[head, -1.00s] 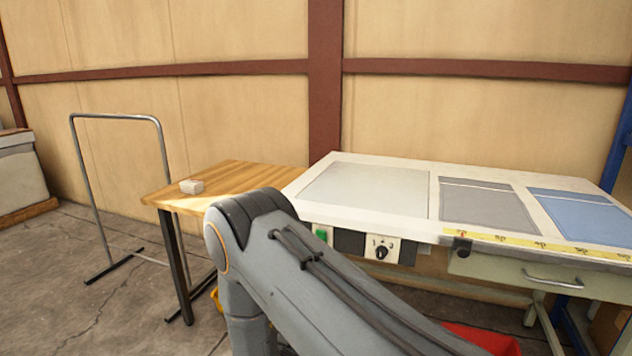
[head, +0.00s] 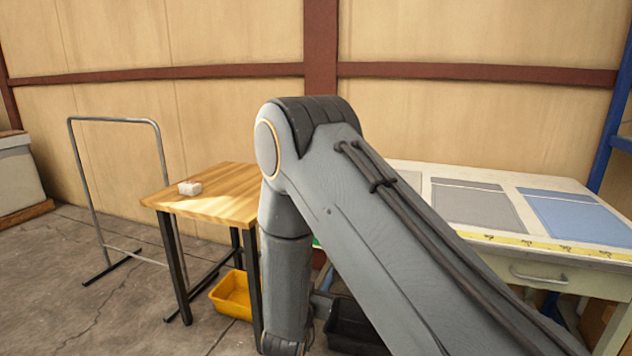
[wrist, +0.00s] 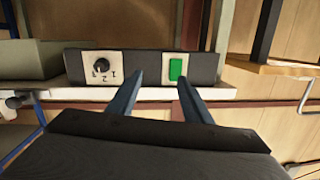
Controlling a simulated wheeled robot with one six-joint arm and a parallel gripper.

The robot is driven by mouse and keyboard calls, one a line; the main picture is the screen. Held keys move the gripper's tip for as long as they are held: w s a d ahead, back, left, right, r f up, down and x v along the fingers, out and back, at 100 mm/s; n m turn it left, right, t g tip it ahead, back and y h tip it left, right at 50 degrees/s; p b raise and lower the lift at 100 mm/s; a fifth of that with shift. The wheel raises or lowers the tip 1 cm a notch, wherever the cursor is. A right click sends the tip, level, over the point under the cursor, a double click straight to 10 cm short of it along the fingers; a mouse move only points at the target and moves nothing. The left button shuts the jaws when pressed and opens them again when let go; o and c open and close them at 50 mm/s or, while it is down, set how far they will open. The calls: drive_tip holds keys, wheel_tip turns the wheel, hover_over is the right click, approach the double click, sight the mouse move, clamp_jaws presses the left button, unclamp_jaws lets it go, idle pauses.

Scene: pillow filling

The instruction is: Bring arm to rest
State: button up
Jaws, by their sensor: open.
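My gripper (wrist: 158,78) shows in the wrist view with its two blue-grey fingers apart and nothing between them. Beyond the fingertips is a dark control panel (wrist: 148,68) on the bench's edge, with a black dial (wrist: 100,69) to the left and a green switch (wrist: 175,70) close to the right finger. I cannot tell the exact gap to the panel. In the head view my arm is bent with its elbow raised high, and my gripper is hidden from that view.
A white bench (head: 410,168) carries a grey cloth piece (head: 478,206) and a blue one (head: 575,216). A wooden table (head: 225,192) holds a small white block (head: 190,188). A yellow bin (head: 233,296) and a black bin (head: 352,328) are below. A metal frame (head: 160,150) stands left.

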drive_tip(key=s+d+r+n+g+y+p, duration=0.1)
drive_tip(key=s+d+r+g, duration=0.3)
drive_tip(key=s, duration=0.7)
drive_tip(key=s+d+r+n+g+y+p, duration=0.1)
drive_tip(key=s+d+r+g+y+p, duration=0.1)
drive_tip(key=s+d+r+g, duration=0.3)
drive_tip(key=s+d+r+n+g+y+p, duration=0.1)
drive_tip(key=s+d+r+g, duration=0.3)
drive_tip(key=s, duration=1.4)
drive_tip(key=d+n+g+p, duration=0.1)
drive_tip(key=d+g, duration=0.2)
drive_tip(key=d, duration=0.3)
drive_tip(key=shift+r, duration=0.35)
